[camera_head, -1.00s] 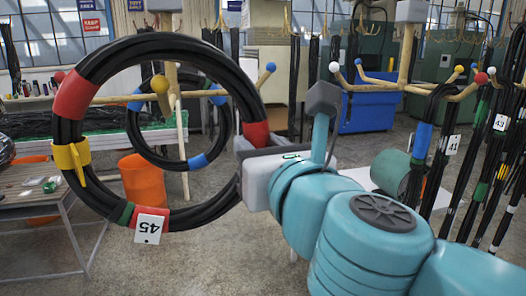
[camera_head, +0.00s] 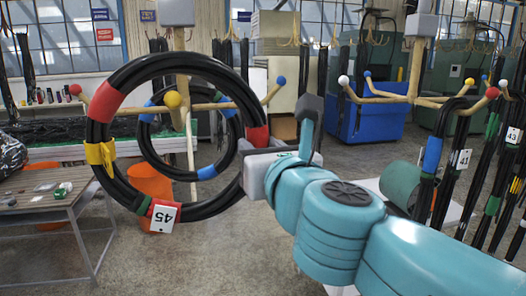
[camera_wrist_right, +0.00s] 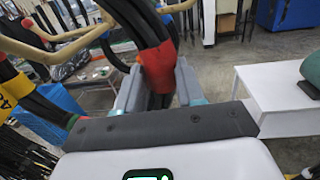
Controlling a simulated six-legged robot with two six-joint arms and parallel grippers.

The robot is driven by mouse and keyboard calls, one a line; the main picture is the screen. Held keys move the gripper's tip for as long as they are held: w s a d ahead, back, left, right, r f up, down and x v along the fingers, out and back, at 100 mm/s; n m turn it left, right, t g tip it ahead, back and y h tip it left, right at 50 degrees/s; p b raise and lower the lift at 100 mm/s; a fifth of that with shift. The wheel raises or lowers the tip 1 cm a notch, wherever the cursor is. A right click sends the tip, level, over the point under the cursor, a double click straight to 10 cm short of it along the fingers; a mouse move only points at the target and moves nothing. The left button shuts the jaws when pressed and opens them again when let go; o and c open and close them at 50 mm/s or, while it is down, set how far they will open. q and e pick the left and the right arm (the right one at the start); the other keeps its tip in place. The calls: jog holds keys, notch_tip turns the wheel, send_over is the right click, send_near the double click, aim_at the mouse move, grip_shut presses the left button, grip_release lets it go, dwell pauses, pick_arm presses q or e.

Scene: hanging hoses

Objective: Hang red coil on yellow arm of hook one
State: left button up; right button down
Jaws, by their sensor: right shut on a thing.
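The red coil (camera_head: 103,101), a ring of black hose with red bands, a yellow clip and a tag 45, is held up facing the head camera. My right gripper (camera_head: 252,152) is shut on its right side at a red band, which shows between the fingers in the wrist view (camera_wrist_right: 157,68). Hook one (camera_head: 180,40) is a wooden post with ball-tipped arms. Its yellow ball (camera_head: 172,100) shows inside the ring's opening; I cannot tell whether it passes through. A blue-banded coil (camera_head: 207,172) hangs on hook one behind. My left gripper is not in view.
A second hook stand (camera_head: 418,65) at the right carries a blue-banded hose (camera_head: 432,155) tagged 41. A metal-framed table (camera_head: 45,195) is at the left, with an orange bucket (camera_head: 150,182) beyond it. A white table and several hanging hoses are at the right.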

jog(key=shift+w+a+f+b, duration=0.1)
jog(key=shift+w+f+b, duration=0.25)
jog(key=shift+f+b, duration=0.25)
jog(key=shift+w+a+f+b, duration=0.1)
jog(key=shift+w+f+b, duration=0.35)
jog(key=shift+f, duration=0.2)
jog(key=shift+w+a+f+b, duration=0.1)
jog(key=shift+w+f+b, duration=0.2)
jog(key=shift+f+b, duration=0.3)
jog(key=shift+w+f+b, duration=0.25)
jog(key=shift+f+b, duration=0.65)
jog(key=shift+f, duration=0.2)
